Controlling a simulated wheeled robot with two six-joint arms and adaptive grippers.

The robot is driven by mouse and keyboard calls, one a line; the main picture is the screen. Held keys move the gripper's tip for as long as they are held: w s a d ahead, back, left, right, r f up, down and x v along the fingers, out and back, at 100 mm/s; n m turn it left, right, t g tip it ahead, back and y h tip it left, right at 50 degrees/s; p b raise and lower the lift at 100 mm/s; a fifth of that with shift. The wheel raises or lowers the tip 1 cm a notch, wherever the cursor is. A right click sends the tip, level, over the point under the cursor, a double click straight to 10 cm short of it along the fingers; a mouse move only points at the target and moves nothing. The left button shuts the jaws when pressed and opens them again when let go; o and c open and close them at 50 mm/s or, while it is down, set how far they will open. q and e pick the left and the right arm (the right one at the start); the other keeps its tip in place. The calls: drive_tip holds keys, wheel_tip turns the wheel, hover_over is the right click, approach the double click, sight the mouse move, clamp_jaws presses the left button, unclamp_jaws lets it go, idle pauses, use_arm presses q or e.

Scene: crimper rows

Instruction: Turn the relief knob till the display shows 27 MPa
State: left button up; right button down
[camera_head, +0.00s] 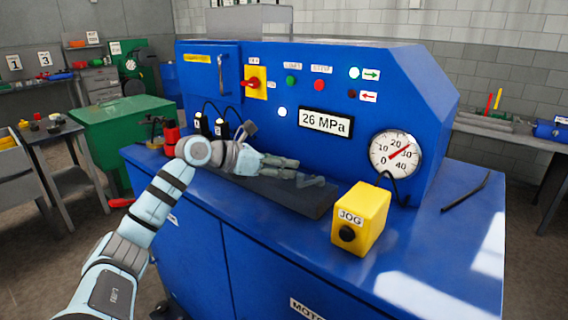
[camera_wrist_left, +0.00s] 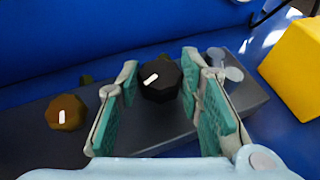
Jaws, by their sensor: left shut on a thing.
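The display (camera_head: 326,121) on the blue machine reads 26 MPa. My left gripper (camera_head: 296,169) reaches in from the left, low over the dark block at the machine's front. An amber knob with a white mark (camera_wrist_left: 66,113) sits to the left, outside the fingers. In the head view the gripper hides the knobs. No label on either knob is readable. My right gripper is out of view.
A round gauge (camera_head: 396,154) is right of the display, its needle between 20 and 30. A yellow JOG box (camera_head: 361,218) stands right of the dark block (camera_head: 256,189). The blue top at right is mostly clear.

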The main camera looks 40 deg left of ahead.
use_arm(q)
drive_tip(key=o, duration=0.9)
drive_tip(key=shift+c, duration=0.2)
wheel_tip(320, 180, up, 10)
